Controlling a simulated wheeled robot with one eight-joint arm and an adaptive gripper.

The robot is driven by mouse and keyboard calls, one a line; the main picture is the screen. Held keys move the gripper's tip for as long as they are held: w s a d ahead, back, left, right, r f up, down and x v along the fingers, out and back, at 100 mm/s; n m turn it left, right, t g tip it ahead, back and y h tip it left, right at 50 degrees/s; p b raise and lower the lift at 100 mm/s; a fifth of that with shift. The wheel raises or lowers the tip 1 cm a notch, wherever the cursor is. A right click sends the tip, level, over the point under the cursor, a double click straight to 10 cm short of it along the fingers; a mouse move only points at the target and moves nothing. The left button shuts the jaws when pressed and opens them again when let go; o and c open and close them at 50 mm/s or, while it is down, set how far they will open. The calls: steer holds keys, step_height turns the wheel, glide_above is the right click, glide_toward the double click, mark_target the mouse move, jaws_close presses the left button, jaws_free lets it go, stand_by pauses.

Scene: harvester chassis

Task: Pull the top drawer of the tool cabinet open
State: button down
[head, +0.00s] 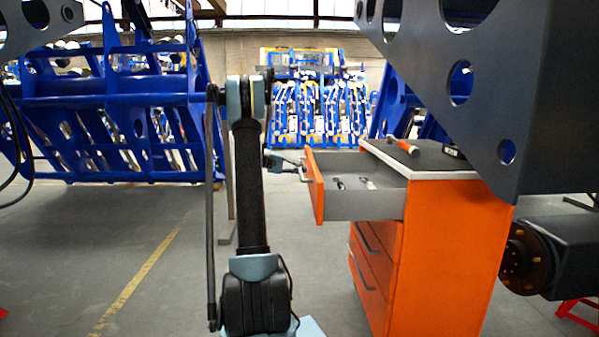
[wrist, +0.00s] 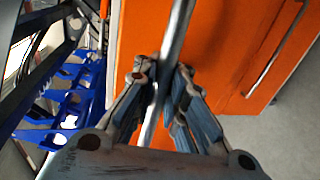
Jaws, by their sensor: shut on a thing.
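The orange tool cabinet (head: 450,255) stands right of my arm in the head view. Its top drawer (head: 365,205) is pulled well out to the left, and several small tools lie inside it. The drawer's orange front (head: 316,187) faces my gripper (head: 300,168). In the wrist view my gripper (wrist: 160,95) has its fingers closed around a grey bar handle (wrist: 178,35) in front of an orange panel (wrist: 225,50). The handle is mostly hidden in the head view.
A hammer (head: 404,146) and a dark object (head: 453,151) lie on the cabinet top. A dark perforated chassis beam (head: 475,90) hangs close over the cabinet's right side. Lower drawers (head: 372,265) look shut. Blue frames (head: 110,110) stand at the back left. The floor (head: 180,270) left of my arm is clear.

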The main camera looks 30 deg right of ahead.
steer(key=c, duration=1.6)
jaws_free()
steer(key=shift+c, duration=0.2)
steer(key=v, duration=1.2)
steer(key=shift+s, duration=0.15)
